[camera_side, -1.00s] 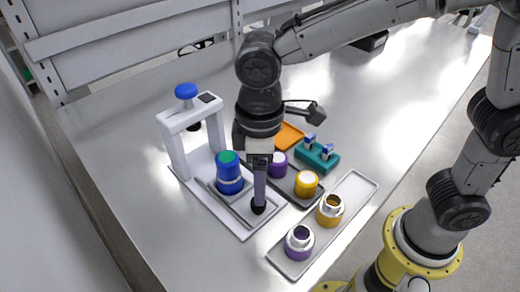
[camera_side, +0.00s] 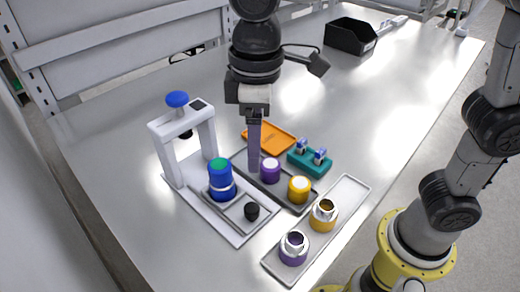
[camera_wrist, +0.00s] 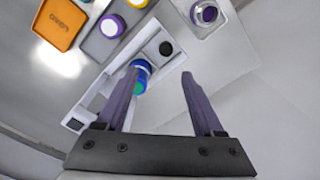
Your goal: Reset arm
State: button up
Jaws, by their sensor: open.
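My gripper (camera_side: 254,165) hangs above the work area in the side view, fingers pointing down. In the wrist view its two purple fingers (camera_wrist: 158,75) are apart with nothing held between them. A blue cylinder with a green top (camera_side: 220,180) stands in the grey tray of the white press frame (camera_side: 168,150); it also shows in the wrist view (camera_wrist: 141,72), partly behind the left finger. A small black round piece (camera_side: 252,211) sits in the same tray, and it shows in the wrist view (camera_wrist: 166,48).
A dark tray holds a purple cylinder (camera_side: 270,170) and a yellow cylinder (camera_side: 299,188). A light tray (camera_side: 346,196) holds a yellow ring part (camera_side: 323,215) and a purple ring part (camera_side: 293,248). An orange tray (camera_side: 270,138), a teal holder (camera_side: 309,163) and a black bin (camera_side: 350,38) stand behind.

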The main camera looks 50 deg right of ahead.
jog(key=s+d+r+m+t, duration=0.1)
jog(key=s+d+r+m, duration=0.1)
jog(key=d, duration=0.5)
jog(key=s+d+r+m+t, duration=0.2)
jog(key=d, duration=0.5)
jog(key=s+d+f+m+t, duration=0.2)
jog(key=s+d+f+m, duration=0.2)
jog(key=s+d+f, duration=0.3)
jog(key=shift+s, duration=0.7)
